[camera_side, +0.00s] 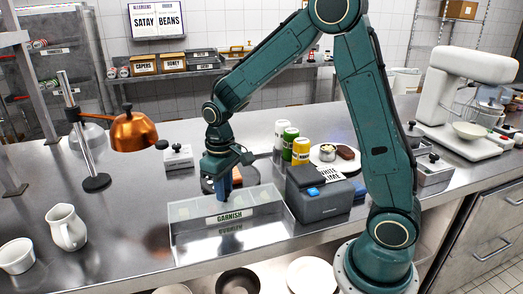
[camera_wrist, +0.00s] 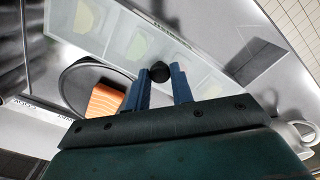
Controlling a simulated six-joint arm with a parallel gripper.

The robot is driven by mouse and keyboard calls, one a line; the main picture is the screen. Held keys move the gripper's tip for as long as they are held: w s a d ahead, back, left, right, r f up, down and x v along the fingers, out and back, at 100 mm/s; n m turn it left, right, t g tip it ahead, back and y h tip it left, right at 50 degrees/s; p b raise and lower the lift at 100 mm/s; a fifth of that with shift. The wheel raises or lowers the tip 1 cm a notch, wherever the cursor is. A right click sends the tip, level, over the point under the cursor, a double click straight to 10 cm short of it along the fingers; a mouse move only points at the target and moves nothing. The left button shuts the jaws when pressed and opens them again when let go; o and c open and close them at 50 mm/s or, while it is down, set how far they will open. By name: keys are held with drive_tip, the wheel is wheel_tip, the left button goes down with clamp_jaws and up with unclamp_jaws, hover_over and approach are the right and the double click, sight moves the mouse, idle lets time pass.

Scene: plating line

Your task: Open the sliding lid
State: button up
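The garnish box (camera_side: 184,243) is a clear case labelled GARNISH at the front edge of the steel counter. Its clear sliding lid (camera_wrist: 135,18) covers several compartments with pale contents, seen in the wrist view. A round black knob (camera_wrist: 160,71) shows between the blue fingertips. My gripper (camera_wrist: 160,80) points down at the box, and its fingers stand apart, one on each side of the knob. I cannot tell whether they touch it. In the side view my gripper (camera_side: 230,196) is low over the box, and the knob is not clear there.
An orange piece (camera_wrist: 106,101) lies on a dark-rimmed round plate (camera_wrist: 68,90) beside the box. A grey printer-like device (camera_side: 320,200) stands close to the right of the box. A white pitcher (camera_side: 66,228) and a copper lamp (camera_side: 134,132) stand left. The counter between pitcher and box is clear.

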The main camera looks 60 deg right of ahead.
clamp_jaws()
drive_tip(key=s+a, duration=0.5)
drive_tip(key=shift+a, duration=0.1)
drive_tip(key=o, duration=0.8)
unclamp_jaws()
drive_tip(key=shift+r, duration=0.2)
wheel_tip(320, 180, up, 14)
drive_tip(key=shift+f, duration=0.25)
drive_tip(key=shift+s, duration=0.15)
